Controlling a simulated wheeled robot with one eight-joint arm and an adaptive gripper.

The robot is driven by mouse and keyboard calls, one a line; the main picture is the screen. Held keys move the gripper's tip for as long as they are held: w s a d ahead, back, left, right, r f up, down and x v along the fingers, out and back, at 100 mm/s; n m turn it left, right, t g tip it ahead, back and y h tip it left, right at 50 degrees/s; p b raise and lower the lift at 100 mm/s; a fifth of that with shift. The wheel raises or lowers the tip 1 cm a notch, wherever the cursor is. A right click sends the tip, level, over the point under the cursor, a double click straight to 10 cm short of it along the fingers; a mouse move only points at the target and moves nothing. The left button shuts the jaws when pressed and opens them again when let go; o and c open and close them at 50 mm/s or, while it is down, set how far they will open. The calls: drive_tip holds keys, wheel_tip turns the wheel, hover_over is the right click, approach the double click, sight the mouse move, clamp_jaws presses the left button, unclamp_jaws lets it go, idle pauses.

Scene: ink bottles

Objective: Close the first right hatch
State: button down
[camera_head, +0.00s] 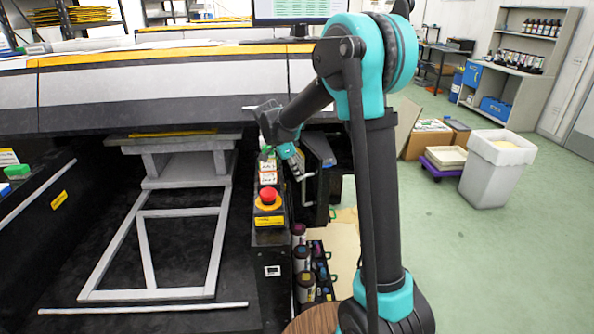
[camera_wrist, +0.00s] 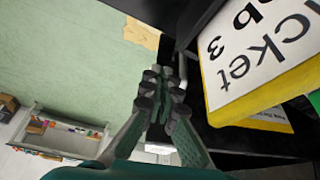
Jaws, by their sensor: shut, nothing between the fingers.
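My gripper (camera_head: 299,172) is beside the black cabinet at the right end of the printer, near a grey-blue panel (camera_head: 319,150). The panel looks tilted; I cannot tell for sure whether it is the first right hatch. In the wrist view my gripper (camera_wrist: 160,95) has its fingers together with nothing between them. A white sign with yellow edges and black lettering (camera_wrist: 262,55) is close on its right. Several ink bottles (camera_head: 303,258) stand in the cabinet's lower part. My arm hides part of that side.
A red emergency button (camera_head: 268,196) is on the cabinet's front. The flat printer (camera_head: 160,75) fills the left. A grey bin (camera_head: 495,170), boxes (camera_head: 430,140) and a shelf (camera_head: 520,75) stand at the right. Green floor (camera_head: 450,260) is open there.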

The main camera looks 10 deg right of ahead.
drive_tip(key=shift+w+d+f, duration=0.25)
drive_tip(key=shift+d+f, duration=0.65)
drive_tip(key=shift+d, duration=0.1)
drive_tip(key=shift+w+d+f, duration=0.3)
drive_tip(key=shift+d+f, duration=0.6)
drive_tip(key=shift+d, duration=0.1)
drive_tip(key=shift+w+d+f, duration=0.25)
drive_tip(key=shift+d+f, duration=0.65)
drive_tip(key=shift+d, duration=0.1)
